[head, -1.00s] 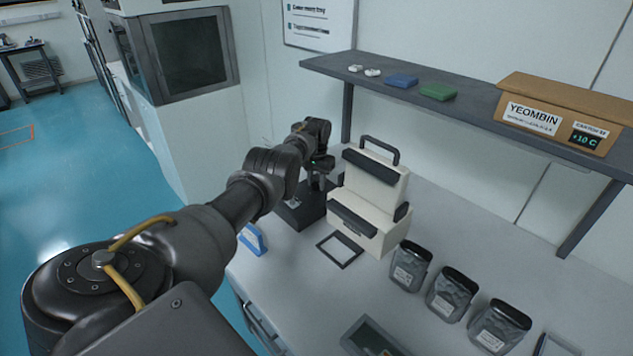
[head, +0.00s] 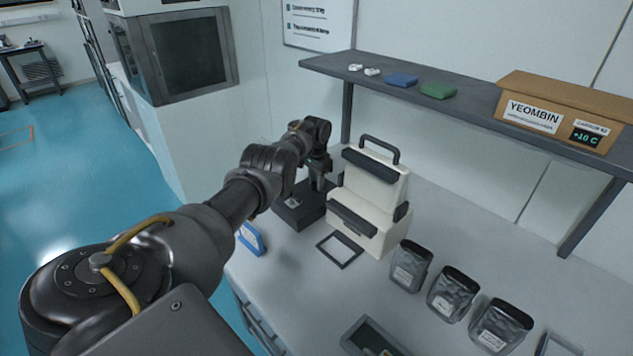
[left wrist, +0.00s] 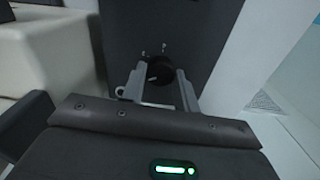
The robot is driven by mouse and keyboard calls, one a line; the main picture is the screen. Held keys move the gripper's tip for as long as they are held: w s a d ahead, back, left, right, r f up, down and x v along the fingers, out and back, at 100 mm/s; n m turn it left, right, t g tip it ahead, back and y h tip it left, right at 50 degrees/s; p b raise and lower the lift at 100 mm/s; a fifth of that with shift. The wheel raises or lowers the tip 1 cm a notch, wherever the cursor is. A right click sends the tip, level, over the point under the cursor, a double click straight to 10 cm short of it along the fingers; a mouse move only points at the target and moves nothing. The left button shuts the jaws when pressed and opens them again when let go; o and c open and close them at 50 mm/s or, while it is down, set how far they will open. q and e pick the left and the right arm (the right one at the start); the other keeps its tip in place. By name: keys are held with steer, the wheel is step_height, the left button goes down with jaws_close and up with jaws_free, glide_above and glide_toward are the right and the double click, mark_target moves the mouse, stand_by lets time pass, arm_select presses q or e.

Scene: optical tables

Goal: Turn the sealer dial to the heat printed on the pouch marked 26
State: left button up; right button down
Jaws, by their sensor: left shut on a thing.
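The cream sealer (head: 372,200), with dark bars and a black handle, stands on the bench below the shelf. A dark control box (head: 290,212) sits at its left. My left gripper (head: 318,180) is at this box. In the left wrist view, my left gripper (left wrist: 160,78) is shut on the round black dial (left wrist: 158,70) on the dark panel. Small pale marks show above the dial, too small to read. Three dark silvery pouches stand in a row: one (head: 410,266), another (head: 452,294) and a third (head: 500,327). Their label print is unreadable. My right gripper is out of view.
A dark-framed flat plate (head: 340,250) lies before the sealer. A blue-edged stand (head: 251,238) is at the bench's left edge. A grey tray (head: 352,335) lies in front. The shelf (head: 470,108) above holds a cardboard box (head: 560,105) marked YEOMBIN.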

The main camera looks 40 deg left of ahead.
mark_target(316, 183)
arm_select(q)
steer(key=o, duration=1)
steer(key=shift+c, duration=0.2)
steer(key=shift+r, duration=0.1)
step_height(316, 183, up, 6)
steer(key=shift+f+p, duration=0.25)
steer(key=shift+p, duration=0.6)
steer(key=shift+r+b, duration=0.35)
steer(key=shift+r, duration=2.2)
